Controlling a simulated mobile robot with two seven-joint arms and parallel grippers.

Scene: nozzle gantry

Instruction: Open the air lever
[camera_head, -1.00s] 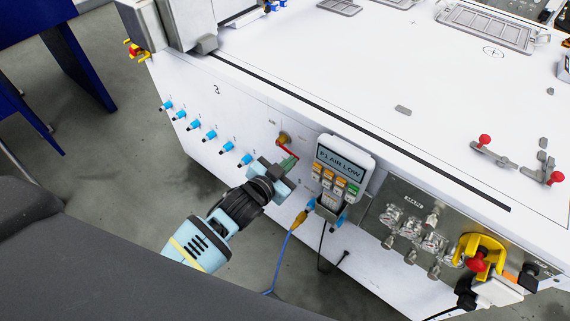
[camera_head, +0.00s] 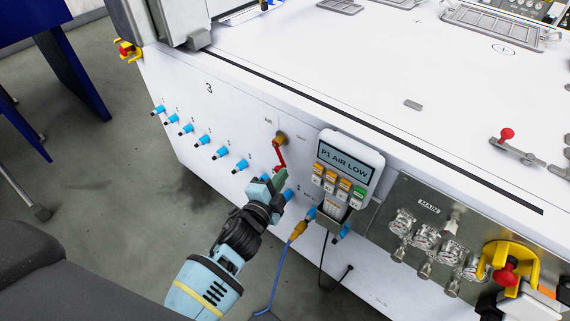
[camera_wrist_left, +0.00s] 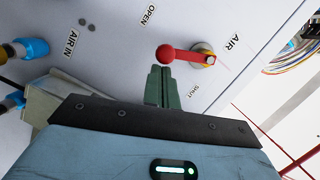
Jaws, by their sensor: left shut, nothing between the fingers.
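The red air lever (camera_head: 279,156) sits on a brass valve (camera_head: 280,138) on the white front panel, and points down in the head view. In the left wrist view, the lever (camera_wrist_left: 184,54) points left from its valve (camera_wrist_left: 205,54), between the printed words OPEN and SHUT. My left gripper (camera_head: 277,178) is shut and empty, just below the lever's free end. Its green fingertips (camera_wrist_left: 162,70) are close under the round red knob in the wrist view; I cannot tell whether they touch it. My right gripper is not in view.
A control pendant (camera_head: 344,165) reading "P1 AIR LOW" hangs right of the lever. Several blue fittings (camera_head: 203,140) line the panel to the left. A blue cable (camera_head: 283,268) hangs near my wrist. Gauges (camera_head: 426,236) and a red emergency knob (camera_head: 506,273) are further right.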

